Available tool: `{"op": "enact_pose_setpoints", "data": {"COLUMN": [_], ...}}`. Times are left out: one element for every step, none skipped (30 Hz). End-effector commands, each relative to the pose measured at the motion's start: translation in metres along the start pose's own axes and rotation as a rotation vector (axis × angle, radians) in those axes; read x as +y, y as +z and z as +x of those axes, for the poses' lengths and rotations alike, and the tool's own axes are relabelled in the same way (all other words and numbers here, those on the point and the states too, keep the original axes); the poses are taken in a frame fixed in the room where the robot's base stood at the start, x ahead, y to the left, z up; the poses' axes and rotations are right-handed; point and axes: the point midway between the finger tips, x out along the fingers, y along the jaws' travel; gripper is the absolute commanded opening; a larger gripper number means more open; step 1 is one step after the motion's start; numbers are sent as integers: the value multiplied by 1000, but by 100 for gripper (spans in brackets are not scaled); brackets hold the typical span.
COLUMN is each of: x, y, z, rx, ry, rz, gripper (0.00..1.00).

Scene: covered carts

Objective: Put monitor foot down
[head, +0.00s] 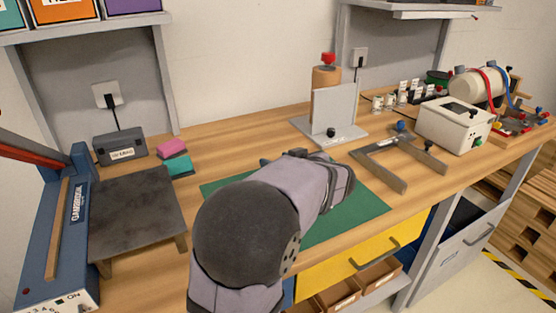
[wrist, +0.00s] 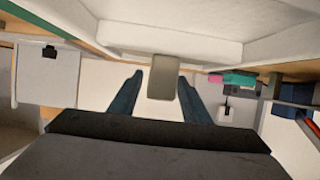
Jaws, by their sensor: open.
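In the wrist view, a broad pale plate (wrist: 190,38) with a raised edge fills the top of the picture. A grey-beige upright block (wrist: 163,78) shows at its edge, between my finger tips. These look like the monitor foot, though I cannot be sure. My gripper (wrist: 160,90) is open, its two dark blue fingers on either side of the block; I cannot tell whether they touch it. In the head view my arm hides this spot and most of my gripper, over the green mat (head: 360,212).
A white stand (head: 334,107) and a grey U-shaped frame (head: 402,158) stand behind and right of the mat. A white instrument (head: 455,124) is farther right. At left are a dark-topped platform (head: 135,212), a small grey box (head: 120,150) and pink and teal blocks (head: 175,158).

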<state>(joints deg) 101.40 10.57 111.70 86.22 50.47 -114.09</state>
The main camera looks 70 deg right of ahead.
Motion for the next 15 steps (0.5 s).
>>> {"op": "enact_pose_setpoints", "data": {"x": [0,0,1,1,2,1,1,2,1,2,1,1,1,1,1], "y": [-5,-7,-3,-2,-2,-2,-2,-2,-2,-2,-2,-2,-2,-2,-2], "z": [-2,-3,-9,-14,-19,-26,-30,-35,-42,-46,-50,-56,-59,-62,-66], "rx": [-1,-1,2,3,2,2,2,2,3,2,1,1,2,2,1], "ry": [0,0,3,5,6,5,6,6,5,5,4,4,4,3,2], "rz": [2,2,0,-1,0,0,0,-1,0,0,-1,0,1,1,1], "gripper": [44,44,44,44,44,44,44,44,44,44,44,44,44,44,44]}}
